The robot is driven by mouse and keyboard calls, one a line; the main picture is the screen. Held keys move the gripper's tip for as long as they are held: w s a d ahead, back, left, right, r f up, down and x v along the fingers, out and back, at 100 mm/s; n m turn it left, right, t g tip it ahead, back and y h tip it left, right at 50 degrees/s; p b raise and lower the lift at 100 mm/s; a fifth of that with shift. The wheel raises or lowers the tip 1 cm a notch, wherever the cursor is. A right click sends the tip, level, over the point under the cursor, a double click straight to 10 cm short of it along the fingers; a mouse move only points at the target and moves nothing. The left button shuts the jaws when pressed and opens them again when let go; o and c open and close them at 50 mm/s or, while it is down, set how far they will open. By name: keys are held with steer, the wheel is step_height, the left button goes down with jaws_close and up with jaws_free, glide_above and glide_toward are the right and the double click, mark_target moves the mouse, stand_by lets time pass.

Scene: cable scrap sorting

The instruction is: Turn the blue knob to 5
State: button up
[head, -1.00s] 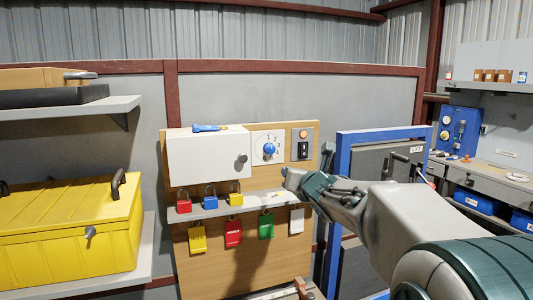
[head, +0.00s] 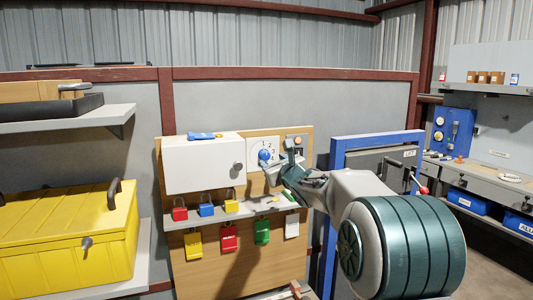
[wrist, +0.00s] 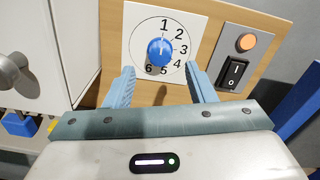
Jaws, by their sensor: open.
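The blue knob (wrist: 160,52) sits on a white dial plate (wrist: 140,28) numbered 1 to 6, on a wooden board. The knob also shows in the head view (head: 264,155). My gripper (wrist: 160,80) is open, its two light-blue fingers apart below the knob on either side, not touching it. In the head view my gripper (head: 282,163) is just right of the knob, in front of the board, and hides the switch panel's lower part.
A white cabinet (head: 205,165) adjoins the dial on the left. A switch panel with an orange lamp (wrist: 245,42) and black rocker switch (wrist: 235,73) is on the right. Coloured padlocks (head: 207,209) stand on a shelf below. A blue frame (head: 338,165) stands farther right.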

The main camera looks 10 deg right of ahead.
mark_target(266, 156)
steer(key=shift+w+a+p, duration=0.2)
steer(key=shift+w+p, duration=0.15)
steer(key=shift+w, duration=0.65)
steer(key=shift+w+a+p, duration=0.2)
steer(key=shift+w+p, duration=0.2)
steer(key=shift+w, duration=0.55)
steer(key=shift+w+a+p, duration=0.2)
steer(key=shift+w+p, duration=0.15)
steer(key=shift+w, duration=0.65)
steer(key=c, duration=1)
